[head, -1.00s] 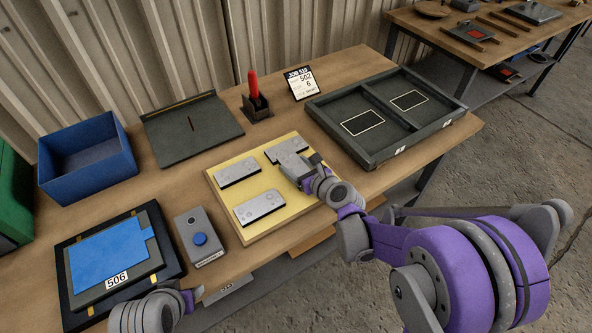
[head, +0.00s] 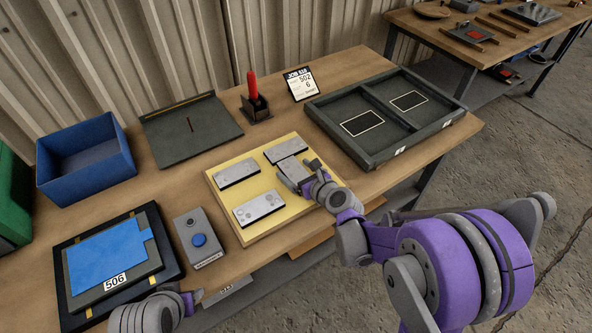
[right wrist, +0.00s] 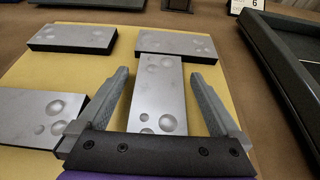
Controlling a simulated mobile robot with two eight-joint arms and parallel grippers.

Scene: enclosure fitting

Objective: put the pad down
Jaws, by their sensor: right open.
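The pads look like grey metal blocks with round dimples on a yellow board (head: 250,233). One pad (head: 237,170) is at the back left, one (head: 258,207) at the front left and one (head: 286,149) at the back right. A further pad (right wrist: 158,92) lies between the fingers of my right gripper (right wrist: 157,100), near the back right pad. The gripper is open, with a gap on each side of this pad. In the head view my right gripper (head: 300,181) partly covers it. My left gripper (head: 192,298) shows at the bottom edge, its jaws unclear.
A dark two-bay tray (head: 385,115) stands right of the board. A grey button box (head: 197,238) and a blue sheet on a dark panel marked 506 (head: 108,250) lie left. A blue bin (head: 85,160), red-handled tool (head: 253,90) and job card (head: 301,84) stand behind.

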